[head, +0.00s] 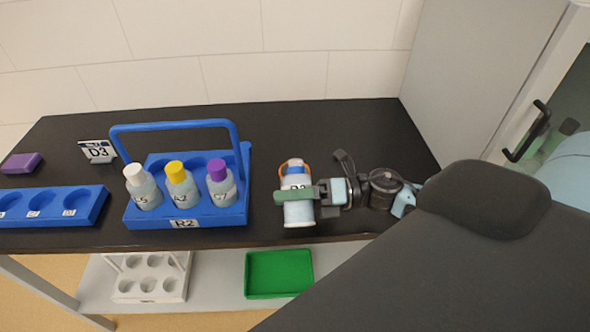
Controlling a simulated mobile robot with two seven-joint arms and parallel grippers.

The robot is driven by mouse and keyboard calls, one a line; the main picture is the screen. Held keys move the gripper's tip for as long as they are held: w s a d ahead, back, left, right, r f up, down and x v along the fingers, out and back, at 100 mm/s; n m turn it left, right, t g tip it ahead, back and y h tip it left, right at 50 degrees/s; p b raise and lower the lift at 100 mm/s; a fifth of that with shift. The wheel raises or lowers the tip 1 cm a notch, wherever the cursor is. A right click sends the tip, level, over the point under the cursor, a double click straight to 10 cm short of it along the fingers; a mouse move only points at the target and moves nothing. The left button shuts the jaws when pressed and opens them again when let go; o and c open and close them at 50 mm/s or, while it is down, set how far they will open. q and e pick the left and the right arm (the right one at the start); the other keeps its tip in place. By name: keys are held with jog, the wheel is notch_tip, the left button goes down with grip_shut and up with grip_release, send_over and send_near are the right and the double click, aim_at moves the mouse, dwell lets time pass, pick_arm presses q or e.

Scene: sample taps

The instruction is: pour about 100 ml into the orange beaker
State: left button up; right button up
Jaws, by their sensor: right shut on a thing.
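My right gripper (318,192) reaches in from the right and is shut on a pale bottle (299,213) with a blue top and a dark-lettered label. The green finger lies across the bottle and hides part of it. A thin orange edge (281,171) shows around the bottle's upper end. I cannot tell whether it is the rim of the orange beaker or part of the bottle. No other orange thing is in view. I cannot see any liquid being poured. My left gripper is not in view.
A blue carrier (184,223) with a tall handle holds bottles with white, yellow and purple caps. A blue rack (88,205), a purple block (21,163) and a D3 sign (98,151) are at left. A green tray (279,274) and a white rack (150,286) sit on the lower shelf.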

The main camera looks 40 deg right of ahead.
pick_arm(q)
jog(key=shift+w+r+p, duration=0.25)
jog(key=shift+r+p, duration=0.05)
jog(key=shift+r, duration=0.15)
pick_arm(e)
jog(key=shift+r+m, duration=0.35)
jog(key=shift+m, duration=0.15)
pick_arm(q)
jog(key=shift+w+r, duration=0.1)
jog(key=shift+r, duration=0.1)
pick_arm(e)
jog(key=shift+s+a+f+m, duration=0.1)
jog(key=shift+s+f+m, duration=0.1)
jog(key=shift+m, duration=0.6)
dwell(0.8)
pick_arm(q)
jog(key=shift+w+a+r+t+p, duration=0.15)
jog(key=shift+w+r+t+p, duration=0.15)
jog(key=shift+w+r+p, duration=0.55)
pick_arm(e)
jog(key=shift+w+d+r+m, duration=0.2)
jog(key=shift+r+m, duration=0.15)
jog(key=shift+m, duration=0.25)
jog(key=shift+w+d+r+m, duration=0.1)
jog(key=shift+w+r+m, duration=0.1)
jog(key=shift+r+m, duration=0.3)
dwell(1.6)
